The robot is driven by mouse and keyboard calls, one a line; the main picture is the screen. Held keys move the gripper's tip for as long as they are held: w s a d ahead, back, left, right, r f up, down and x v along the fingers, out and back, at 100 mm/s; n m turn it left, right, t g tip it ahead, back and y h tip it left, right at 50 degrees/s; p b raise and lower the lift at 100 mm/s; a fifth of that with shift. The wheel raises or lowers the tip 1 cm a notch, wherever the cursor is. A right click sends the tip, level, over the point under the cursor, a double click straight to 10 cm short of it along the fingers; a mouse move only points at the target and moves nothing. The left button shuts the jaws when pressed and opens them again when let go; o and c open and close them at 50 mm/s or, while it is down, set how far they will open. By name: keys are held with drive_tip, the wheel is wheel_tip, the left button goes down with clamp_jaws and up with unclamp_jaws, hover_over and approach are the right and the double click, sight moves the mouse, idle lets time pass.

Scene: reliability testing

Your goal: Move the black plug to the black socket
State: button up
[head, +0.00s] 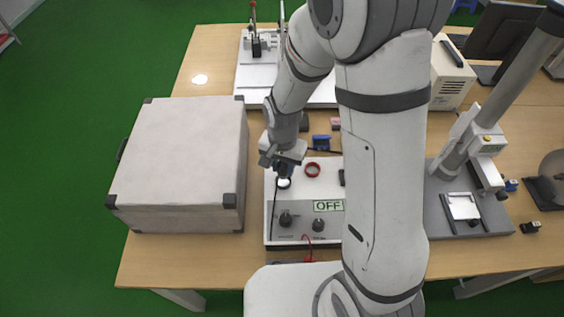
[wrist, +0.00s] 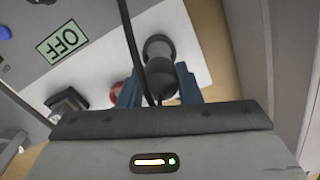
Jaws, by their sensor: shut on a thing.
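My gripper (head: 284,168) is over the left part of the white panel of the test box. In the wrist view its two blue fingers (wrist: 160,82) are shut on the black plug (wrist: 160,76), with a black cable passing beside it. Whether the plug's tip touches or enters the socket, I cannot tell. The red socket (head: 312,169) is to the right; it also shows in the wrist view (wrist: 116,92).
The test box has an OFF display (head: 328,206) and two black knobs (head: 285,219). A large grey case (head: 178,160) stands close on the left. A stand instrument (head: 465,150) is at the right. My arm hides the box's right part.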

sight(283, 174)
drive_tip(key=shift+f+b, duration=0.6)
drive_tip(key=shift+f, duration=0.6)
drive_tip(key=shift+s+f+b, duration=0.1)
drive_tip(key=shift+f+b, duration=0.55)
drive_tip(key=shift+b, duration=0.1)
idle(0.6)
drive_tip(key=o, duration=0.7)
drive_tip(key=shift+r, duration=0.1)
drive_tip(key=shift+r+p, duration=3.95)
drive_tip(key=shift+r, duration=1.5)
